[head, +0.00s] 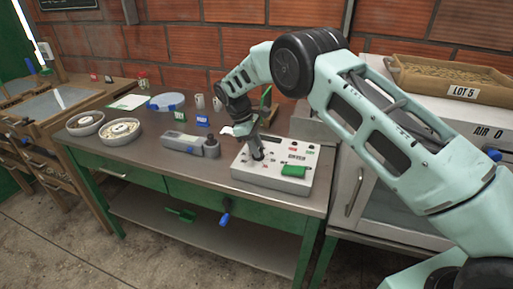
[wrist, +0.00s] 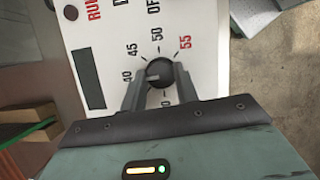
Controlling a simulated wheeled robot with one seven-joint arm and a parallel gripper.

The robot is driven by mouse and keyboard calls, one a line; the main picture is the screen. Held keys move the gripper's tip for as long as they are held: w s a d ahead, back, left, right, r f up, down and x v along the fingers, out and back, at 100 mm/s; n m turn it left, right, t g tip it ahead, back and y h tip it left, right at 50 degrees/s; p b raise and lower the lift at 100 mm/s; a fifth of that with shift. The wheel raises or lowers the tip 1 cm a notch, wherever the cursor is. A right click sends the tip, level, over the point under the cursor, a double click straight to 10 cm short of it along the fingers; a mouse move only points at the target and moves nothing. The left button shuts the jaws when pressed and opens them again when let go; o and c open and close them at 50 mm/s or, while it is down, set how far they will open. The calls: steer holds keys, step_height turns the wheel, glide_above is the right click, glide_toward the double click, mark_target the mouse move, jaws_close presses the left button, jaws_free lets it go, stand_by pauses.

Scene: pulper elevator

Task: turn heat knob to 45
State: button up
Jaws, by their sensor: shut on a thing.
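The white control box (head: 240,172) stands on the metal workbench, and its panel (wrist: 105,60) fills the upper middle of the wrist view. The round dark heat knob (wrist: 159,71) sits among printed numbers 40, 45, 50 and a red 55. A pale mark shows on the knob's left side, roughly toward the 40; its exact reading is hard to tell. My gripper (wrist: 160,78) is shut on the knob, one finger on each side. In the head view my gripper (head: 257,153) reaches down onto the box and hides the knob.
A green piece (head: 294,171) lies at the box's right front. A grey handheld device (head: 188,143) lies left of the box. Two round dishes (head: 120,132) stand farther left. A white oven-like unit (head: 345,190) stands close on the right, with a LOT 5 tray (head: 460,91) on top.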

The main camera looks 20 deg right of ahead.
steer(key=m+g+y, duration=0.1)
steer(key=m, duration=0.3)
steer(key=shift+w+d+m+b, duration=0.1)
steer(key=shift+w+m+b, duration=0.05)
steer(key=shift+m+b, duration=0.2)
steer(key=shift+m+g+y, duration=0.25)
steer(key=shift+m+y, duration=0.3)
steer(key=shift+m, duration=0.75)
steer(key=shift+m+g+y, duration=0.25)
steer(key=shift+m+y, duration=0.3)
steer(key=shift+m, duration=0.7)
steer(key=o, duration=1)
steer(key=shift+d, duration=0.1)
steer(key=shift+r, duration=0.1)
